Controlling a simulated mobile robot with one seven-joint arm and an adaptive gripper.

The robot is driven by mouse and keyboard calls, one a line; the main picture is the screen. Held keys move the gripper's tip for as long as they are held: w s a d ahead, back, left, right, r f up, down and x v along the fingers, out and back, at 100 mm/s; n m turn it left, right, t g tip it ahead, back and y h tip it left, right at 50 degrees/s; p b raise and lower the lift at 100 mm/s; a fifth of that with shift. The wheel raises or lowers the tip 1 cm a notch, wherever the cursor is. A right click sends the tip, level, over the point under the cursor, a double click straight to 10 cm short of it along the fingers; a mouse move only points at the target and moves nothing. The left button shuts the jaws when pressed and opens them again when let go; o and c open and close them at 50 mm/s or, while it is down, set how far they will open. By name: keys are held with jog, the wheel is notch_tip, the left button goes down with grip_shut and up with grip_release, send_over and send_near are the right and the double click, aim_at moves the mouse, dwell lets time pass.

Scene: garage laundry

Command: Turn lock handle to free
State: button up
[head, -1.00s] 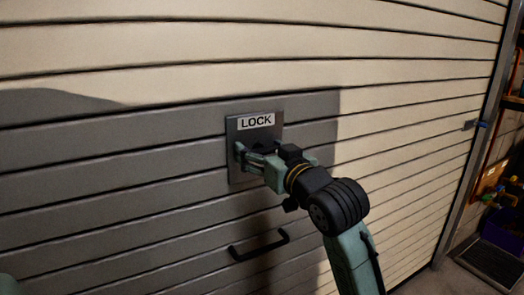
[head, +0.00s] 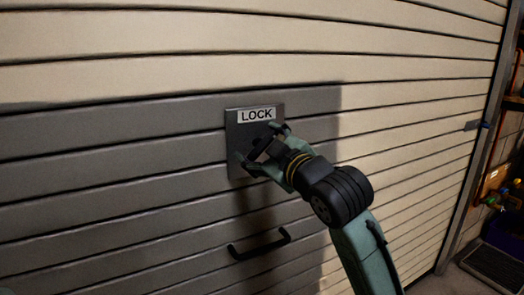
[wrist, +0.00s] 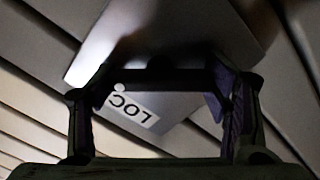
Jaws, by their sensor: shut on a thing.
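The dark metal lock plate (head: 235,135) is on the slatted shutter, with a white LOCK label (head: 256,114) at its top. My gripper (head: 260,143) is at the plate below the label, rolled at a slant, its two fingers spread across a dark bar. I take this bar to be the lock handle (wrist: 170,76); it spans between the fingers in the wrist view, and my gripper is shut on it. The handle is dark and mostly hidden by the fingers in the head view. The label (wrist: 132,110) shows tilted and partly covered in the wrist view.
The shutter (head: 400,110) fills most of the head view. A black pull handle (head: 259,245) sticks out below the lock plate. At the right are the door frame (head: 480,150) and shelves with tools. The shutter face around the plate is otherwise clear.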

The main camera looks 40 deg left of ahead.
jog(key=n+b, duration=0.1)
jog(key=n, duration=0.3)
jog(key=shift+f+n+b, duration=0.15)
jog(key=shift+n+b, duration=0.15)
jog(key=shift+b, duration=0.05)
jog(key=shift+n+b, duration=0.7)
jog(key=shift+n, duration=1.8)
jog(key=o, duration=1.2)
jog(key=v, duration=1.2)
jog(key=shift+s, duration=0.1)
